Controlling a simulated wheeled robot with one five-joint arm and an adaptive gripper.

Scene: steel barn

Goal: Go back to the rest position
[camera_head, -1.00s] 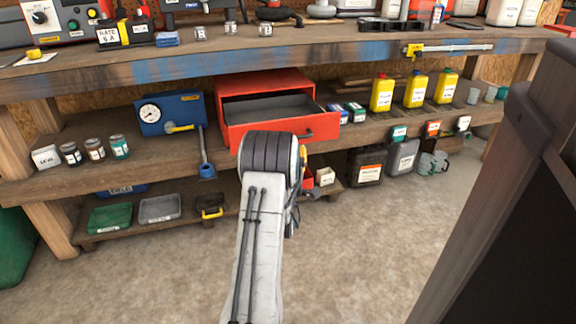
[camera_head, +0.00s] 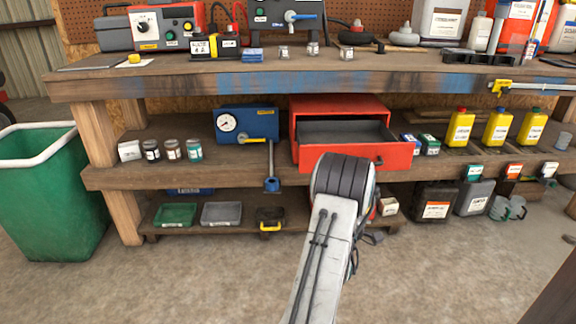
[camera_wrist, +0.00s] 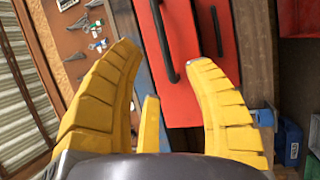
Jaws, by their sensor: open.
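My gripper (camera_wrist: 165,62) shows in the wrist view with its yellow fingers spread apart and nothing between them. Beyond the fingers is a red surface with dark handles (camera_wrist: 162,40). In the head view my arm reaches up from the bottom, right of centre, and hides the gripper. Behind the arm, the red drawer box (camera_head: 340,102) stands on the middle shelf with its drawer (camera_head: 390,155) pulled out. The visible inside of the drawer is grey and empty.
The wooden workbench (camera_head: 250,85) spans the view. A blue case with a gauge (camera_head: 247,124), several jars and yellow bottles (camera_head: 460,128) stand on its middle shelf. A green bin (camera_head: 60,200) is at left. The concrete floor (camera_head: 190,275) in front is clear.

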